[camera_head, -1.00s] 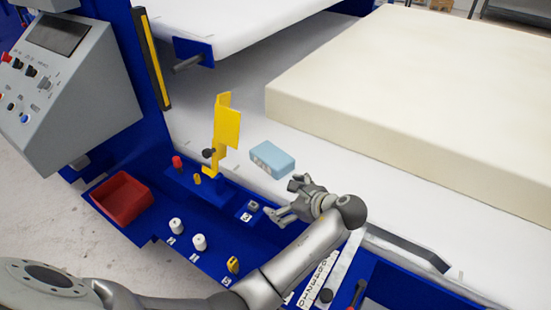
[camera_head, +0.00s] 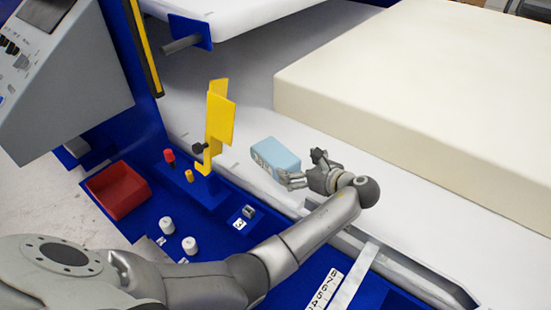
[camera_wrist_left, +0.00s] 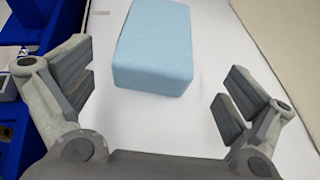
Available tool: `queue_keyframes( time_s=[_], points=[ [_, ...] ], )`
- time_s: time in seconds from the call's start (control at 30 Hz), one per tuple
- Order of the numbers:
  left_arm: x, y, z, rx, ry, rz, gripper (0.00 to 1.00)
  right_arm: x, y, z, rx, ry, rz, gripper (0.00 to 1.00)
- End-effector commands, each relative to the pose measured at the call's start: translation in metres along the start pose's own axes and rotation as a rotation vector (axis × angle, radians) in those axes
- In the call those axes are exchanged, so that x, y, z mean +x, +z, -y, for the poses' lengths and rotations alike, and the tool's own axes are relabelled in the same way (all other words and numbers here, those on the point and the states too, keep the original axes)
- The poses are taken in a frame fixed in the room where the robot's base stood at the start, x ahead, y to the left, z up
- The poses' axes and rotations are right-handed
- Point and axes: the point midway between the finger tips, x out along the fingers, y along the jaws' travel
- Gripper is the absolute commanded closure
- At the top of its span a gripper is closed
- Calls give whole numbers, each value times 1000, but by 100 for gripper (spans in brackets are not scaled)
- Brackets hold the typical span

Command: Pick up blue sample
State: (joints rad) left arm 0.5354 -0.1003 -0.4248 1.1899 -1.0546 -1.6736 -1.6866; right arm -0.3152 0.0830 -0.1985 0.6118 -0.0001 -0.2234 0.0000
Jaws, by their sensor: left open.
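The blue sample (camera_head: 275,156) is a light blue foam block with dark markings on one side. It lies on the white belt, left of the large cream foam slab. My left gripper (camera_head: 301,167) is close to its right side in the head view. In the left wrist view the blue sample (camera_wrist_left: 155,48) lies ahead of the open fingers of the left gripper (camera_wrist_left: 158,98), roughly centred between them. The fingers look apart from the block, and nothing is held. My right gripper is not in view.
The large cream foam slab (camera_head: 420,90) fills the belt to the right. A yellow upright bracket (camera_head: 218,120) stands left of the sample. A red tray (camera_head: 117,190), white cylinders (camera_head: 189,246) and small parts sit on the blue ledge. White belt (camera_head: 225,80) is clear behind the sample.

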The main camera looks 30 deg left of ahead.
Motion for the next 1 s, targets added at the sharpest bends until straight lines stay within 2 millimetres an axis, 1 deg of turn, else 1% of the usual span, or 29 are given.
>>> queue_keyframes(
  time_s=[0.2, 0.3, 0.4, 0.6, 0.67, 0.87, 0.9, 1.0],
  points=[
    [33, -2, -6, 2, 4, 2, 0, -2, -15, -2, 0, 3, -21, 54],
    [44, -2, -5, 1, 3, 1, 0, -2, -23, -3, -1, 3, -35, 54],
    [49, -2, -5, 0, 2, -1, 0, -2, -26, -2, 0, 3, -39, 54],
    [49, -2, -5, 0, 2, -1, 0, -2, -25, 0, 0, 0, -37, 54],
    [49, -2, -5, 0, 1, -1, 6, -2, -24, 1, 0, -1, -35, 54],
    [49, -2, -5, 0, 2, -1, 32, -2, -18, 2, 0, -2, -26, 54],
    [49, -2, -5, 0, 1, -1, 34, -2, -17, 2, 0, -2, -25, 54],
    [49, -2, -5, 0, 1, -1, 34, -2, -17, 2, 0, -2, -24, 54]
  ],
)
